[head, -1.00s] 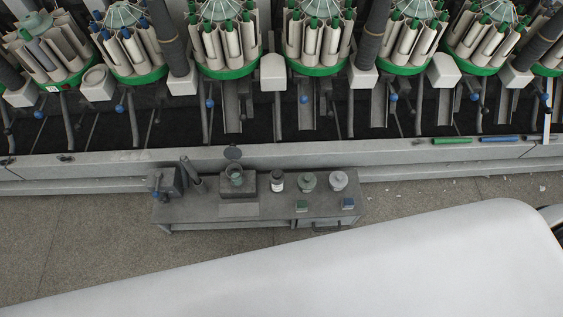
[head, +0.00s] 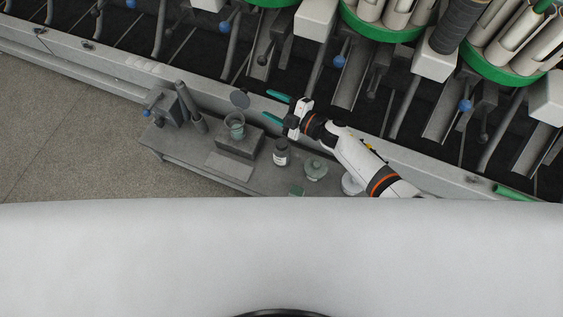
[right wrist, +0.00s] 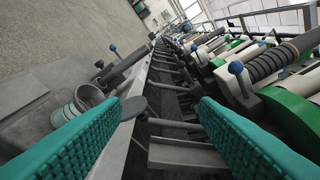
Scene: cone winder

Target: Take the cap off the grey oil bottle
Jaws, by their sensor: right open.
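A small dark grey bottle (head: 281,153) with a pale label stands upright on the low bench in the head view. Its dark top looks like a cap in place, but it is small in the picture. My right gripper (head: 274,107) is open and empty, with two green fingers beyond and above the bottle in the picture. In the right wrist view both green fingers (right wrist: 158,103) are wide apart with nothing between them. The bottle cannot be made out in that view. My left gripper is not in view.
A pale pot (head: 351,184) is partly hidden by my arm. The winder's ledge (head: 130,70) runs behind.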

